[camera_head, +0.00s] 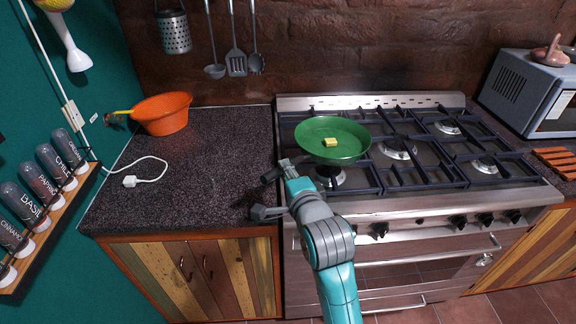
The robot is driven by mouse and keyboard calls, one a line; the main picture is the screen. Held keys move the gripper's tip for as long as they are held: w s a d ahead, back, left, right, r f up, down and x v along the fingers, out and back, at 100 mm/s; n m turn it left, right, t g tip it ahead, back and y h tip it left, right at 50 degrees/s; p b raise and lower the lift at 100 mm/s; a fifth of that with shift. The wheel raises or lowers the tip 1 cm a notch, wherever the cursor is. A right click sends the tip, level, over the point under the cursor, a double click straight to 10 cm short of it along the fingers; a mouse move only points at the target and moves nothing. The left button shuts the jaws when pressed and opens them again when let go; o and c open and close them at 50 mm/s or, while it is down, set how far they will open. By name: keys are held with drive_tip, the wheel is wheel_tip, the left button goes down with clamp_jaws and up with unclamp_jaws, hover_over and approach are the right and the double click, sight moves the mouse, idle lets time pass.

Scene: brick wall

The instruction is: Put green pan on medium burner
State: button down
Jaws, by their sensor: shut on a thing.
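The green pan (350,150) is over the left part of the gas stove (440,203), upright and about level, with a small yellow block (330,142) in it. My gripper (284,173) is at the pan's near-left side, shut on the pan; its handle is mostly hidden by the gripper. I cannot tell whether the pan touches the grates. A front-left burner (330,177) shows partly below the pan. Other burners show at the middle (397,149), back right (448,127) and front right (487,164). The back-left area is hidden by the pan.
A dark counter (210,185) lies left, with an orange colander (164,114) and a white plug cable (130,181). Utensils (235,62) hang on the wall. A microwave (520,95) stands right. The stove's right side is free of cookware.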

drive_tip(key=shift+f, duration=2.65)
drive_tip(key=c, duration=0.9)
unclamp_jaws()
drive_tip(key=shift+f, duration=0.2)
drive_tip(key=v, duration=1.2)
drive_tip(key=s+d+f+n+h, duration=0.1)
drive_tip(key=s+d+f+n, duration=0.25)
drive_tip(key=s+f, duration=0.35)
drive_tip(key=s+d+f+n+h, duration=0.1)
drive_tip(key=s+d+f+n, duration=0.25)
drive_tip(key=s+f, duration=0.4)
drive_tip(key=s+d+n, duration=0.2)
drive_tip(key=s+n, duration=0.1)
drive_tip(key=s, duration=0.9)
drive_tip(key=s+d+r+n+h, duration=0.1)
drive_tip(key=s+d+n, duration=0.2)
drive_tip(key=s, duration=0.8)
drive_tip(key=shift+s+n+g+h, duration=0.3)
drive_tip(key=shift+s+n+g, duration=0.1)
drive_tip(key=shift+n, duration=0.4)
